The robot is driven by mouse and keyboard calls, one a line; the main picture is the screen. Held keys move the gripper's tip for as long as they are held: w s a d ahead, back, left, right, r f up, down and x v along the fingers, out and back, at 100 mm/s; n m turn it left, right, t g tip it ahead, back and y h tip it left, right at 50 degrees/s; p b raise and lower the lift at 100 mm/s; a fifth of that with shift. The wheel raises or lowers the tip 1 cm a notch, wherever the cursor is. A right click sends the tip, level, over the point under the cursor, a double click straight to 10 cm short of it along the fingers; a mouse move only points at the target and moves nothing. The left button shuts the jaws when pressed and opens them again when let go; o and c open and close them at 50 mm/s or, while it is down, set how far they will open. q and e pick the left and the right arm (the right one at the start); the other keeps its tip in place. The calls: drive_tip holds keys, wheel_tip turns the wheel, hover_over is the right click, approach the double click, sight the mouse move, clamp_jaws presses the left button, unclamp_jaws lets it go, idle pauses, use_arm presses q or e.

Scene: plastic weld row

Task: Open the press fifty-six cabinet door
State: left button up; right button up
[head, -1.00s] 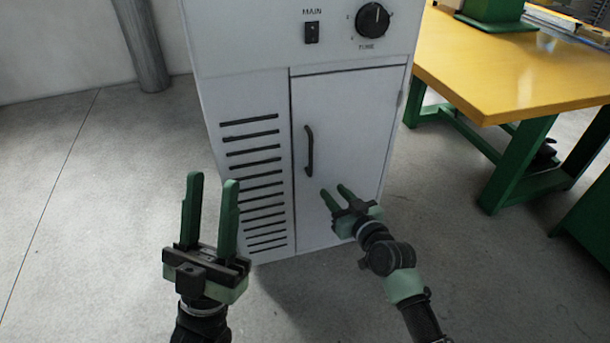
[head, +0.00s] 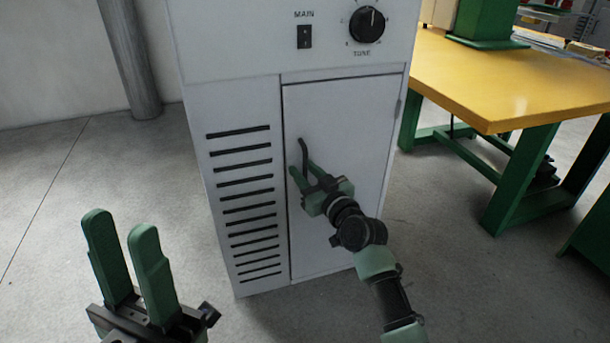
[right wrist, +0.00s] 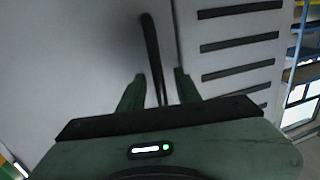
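The white cabinet door (head: 352,190) is shut, flush in the cabinet front. Its dark vertical handle (head: 303,152) is on the door's left side, and hinges show on the right edge. My right gripper (head: 302,172) is open at the handle, its fingers on either side of the handle's lower part. In the right wrist view the handle (right wrist: 152,50) runs down between the two open fingers (right wrist: 158,92); I cannot tell whether either touches it. My left gripper (head: 120,240) is open and empty at the lower left, away from the cabinet.
The cabinet's upper panel holds a MAIN switch (head: 304,37) and a black knob (head: 367,25). Vent slots (head: 247,192) lie left of the door. A yellow-topped table (head: 500,80) with green legs stands to the right. Floor (head: 110,180) left of the cabinet is clear.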

clamp_jaws()
idle(1.4)
